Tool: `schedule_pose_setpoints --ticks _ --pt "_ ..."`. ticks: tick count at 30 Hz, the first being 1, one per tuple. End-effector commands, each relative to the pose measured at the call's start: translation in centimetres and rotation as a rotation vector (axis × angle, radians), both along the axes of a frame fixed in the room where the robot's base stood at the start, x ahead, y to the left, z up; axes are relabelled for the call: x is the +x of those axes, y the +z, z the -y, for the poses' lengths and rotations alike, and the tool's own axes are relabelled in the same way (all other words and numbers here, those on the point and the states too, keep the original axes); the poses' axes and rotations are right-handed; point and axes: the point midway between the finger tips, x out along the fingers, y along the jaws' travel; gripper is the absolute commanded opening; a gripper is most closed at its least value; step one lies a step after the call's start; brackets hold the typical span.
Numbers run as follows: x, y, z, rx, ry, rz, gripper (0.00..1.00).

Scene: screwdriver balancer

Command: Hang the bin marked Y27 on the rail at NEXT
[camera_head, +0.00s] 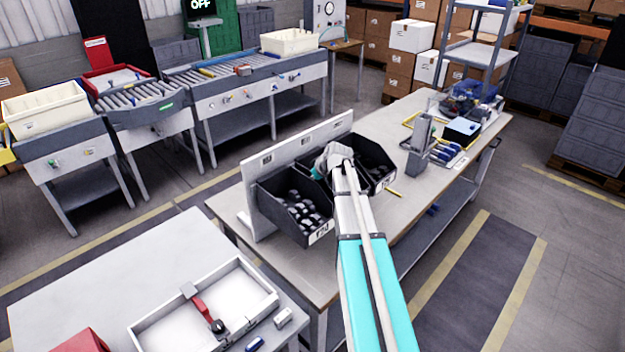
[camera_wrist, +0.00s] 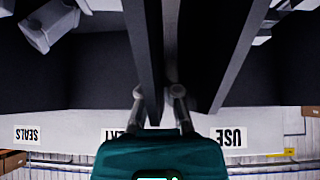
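My gripper (camera_head: 335,158) is at the adjoining bin walls. In the wrist view, my gripper (camera_wrist: 158,92) has its fingers apart, with a dark bin wall (camera_wrist: 150,50) between them; firm contact cannot be told. Upside-down rail labels read SEALS (camera_wrist: 27,135) and USE (camera_wrist: 231,138); the middle one is partly covered.
A grey stand (camera_head: 420,145) and small tools occupy the bench to the right. A nearer table holds a shallow white tray (camera_head: 250,270) with a red-handled tool. Roller conveyors (camera_head: 245,80) stand behind. Bare bench top (camera_head: 385,215) lies in front of the right bin.

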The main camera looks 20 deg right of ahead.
Motion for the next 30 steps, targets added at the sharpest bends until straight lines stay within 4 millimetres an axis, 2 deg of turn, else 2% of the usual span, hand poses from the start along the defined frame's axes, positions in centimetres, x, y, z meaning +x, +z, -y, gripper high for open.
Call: schedule_pose_setpoints --ticks 15,16,22,30 --pt "-0.02 -0.19 0.04 -0.001 -0.001 0.000 0.00" --pt "-0.02 -0.19 0.04 -0.001 -0.001 0.000 0.10" --pt "-0.02 -0.19 0.03 0.000 0.000 0.000 0.48" --pt "-0.05 -0.19 0.01 0.001 -0.001 0.000 0.49"
